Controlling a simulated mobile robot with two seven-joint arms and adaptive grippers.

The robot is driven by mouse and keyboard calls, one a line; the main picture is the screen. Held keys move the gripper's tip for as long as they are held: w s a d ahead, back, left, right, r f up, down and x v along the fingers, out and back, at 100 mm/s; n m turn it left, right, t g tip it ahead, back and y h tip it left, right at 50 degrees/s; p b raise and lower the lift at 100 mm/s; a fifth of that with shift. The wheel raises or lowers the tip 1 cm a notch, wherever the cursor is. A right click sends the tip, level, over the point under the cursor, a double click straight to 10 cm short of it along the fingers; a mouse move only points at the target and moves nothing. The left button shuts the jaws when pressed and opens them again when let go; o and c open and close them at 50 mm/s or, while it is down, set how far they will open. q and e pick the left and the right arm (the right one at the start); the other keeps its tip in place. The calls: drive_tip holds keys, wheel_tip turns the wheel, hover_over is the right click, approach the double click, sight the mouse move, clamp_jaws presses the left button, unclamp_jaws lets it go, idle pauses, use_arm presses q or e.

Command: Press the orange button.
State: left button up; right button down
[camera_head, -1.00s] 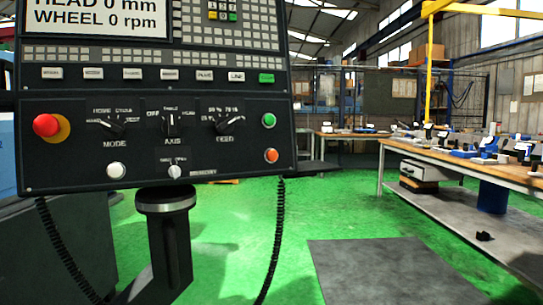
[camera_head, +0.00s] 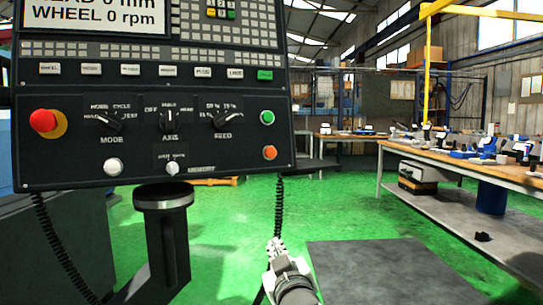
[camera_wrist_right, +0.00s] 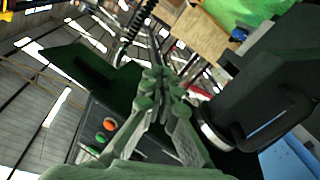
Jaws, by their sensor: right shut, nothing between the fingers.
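The orange button (camera_head: 270,152) is a small round button at the lower right corner of the black control panel (camera_head: 70,180), below a green button (camera_head: 267,117). In the right wrist view, the orange button (camera_wrist_right: 110,124) shows on the tilted panel, left of the fingers. My right gripper (camera_head: 274,243) is at the lower middle of the head view, below the panel and apart from the button. In the wrist view my right gripper (camera_wrist_right: 160,75) has its fingers together, with nothing between them. My left gripper is not in view.
A red button (camera_head: 43,121), knobs and a white button (camera_head: 113,167) share the panel. A coiled cable (camera_head: 279,205) hangs below the panel, close to my right gripper.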

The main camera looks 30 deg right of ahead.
sight(270, 153)
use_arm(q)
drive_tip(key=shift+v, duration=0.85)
use_arm(e)
drive_tip(key=s+r+m+t+h, duration=0.1)
drive_tip(key=s+r+t+h, duration=0.1)
drive_tip(key=r, duration=0.9)
drive_tip(key=s+d+r+m+t+h, duration=0.1)
drive_tip(key=s+r+t+h, duration=0.1)
drive_tip(key=r, duration=0.8)
drive_tip(key=shift+s+d+r+t+h, duration=0.15)
drive_tip(key=shift+s+r+t+h, duration=0.15)
drive_tip(key=shift+s+r+t, duration=0.15)
use_arm(q)
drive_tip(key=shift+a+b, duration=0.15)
drive_tip(key=shift+b, duration=0.15)
use_arm(e)
drive_tip(key=shift+f, duration=0.15)
